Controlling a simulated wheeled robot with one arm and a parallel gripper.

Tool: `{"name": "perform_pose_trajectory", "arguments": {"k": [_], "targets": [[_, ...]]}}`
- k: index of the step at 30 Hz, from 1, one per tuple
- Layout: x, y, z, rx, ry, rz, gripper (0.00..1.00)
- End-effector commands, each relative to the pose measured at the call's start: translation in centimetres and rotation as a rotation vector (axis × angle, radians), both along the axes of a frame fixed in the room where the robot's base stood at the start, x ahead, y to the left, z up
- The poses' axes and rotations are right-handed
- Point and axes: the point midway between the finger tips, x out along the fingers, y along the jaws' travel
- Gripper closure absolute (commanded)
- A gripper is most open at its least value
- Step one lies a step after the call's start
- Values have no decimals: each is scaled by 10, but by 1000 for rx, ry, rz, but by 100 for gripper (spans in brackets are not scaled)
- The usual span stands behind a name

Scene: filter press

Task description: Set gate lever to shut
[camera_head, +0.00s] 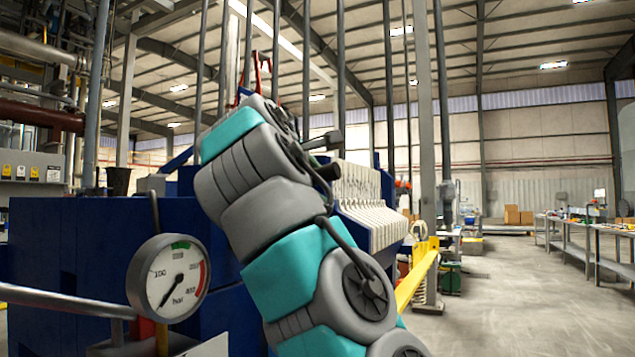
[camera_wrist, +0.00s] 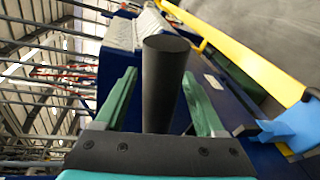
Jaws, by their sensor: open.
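In the wrist view, my gripper (camera_wrist: 159,76) is open, with one green finger on each side of a dark, round, upright bar (camera_wrist: 165,85). The bar looks like the grip of the gate lever, but I cannot tell for sure. Gaps show between the bar and both fingers, so it is not gripped. The bar's lower end is hidden by my gripper's body. In the head view my arm covers the middle, and my gripper's fingers cannot be made out there.
A blue press body (camera_head: 70,250) stands at the left, with a round gauge (camera_head: 168,278) in front. Pale filter plates (camera_head: 365,205) lie behind my arm. A yellow rail (camera_head: 417,275) runs beside them; the wrist view shows a blue fitting (camera_wrist: 288,126) on a yellow bar.

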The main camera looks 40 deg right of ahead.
Motion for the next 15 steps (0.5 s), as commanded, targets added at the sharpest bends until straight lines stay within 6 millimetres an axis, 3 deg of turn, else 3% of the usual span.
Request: {"name": "perform_pose_trajectory", "arguments": {"k": [11,15], "targets": [[4,-7,-2,0,0,1,28],[4,-7,-2,0,0,1,41]]}}
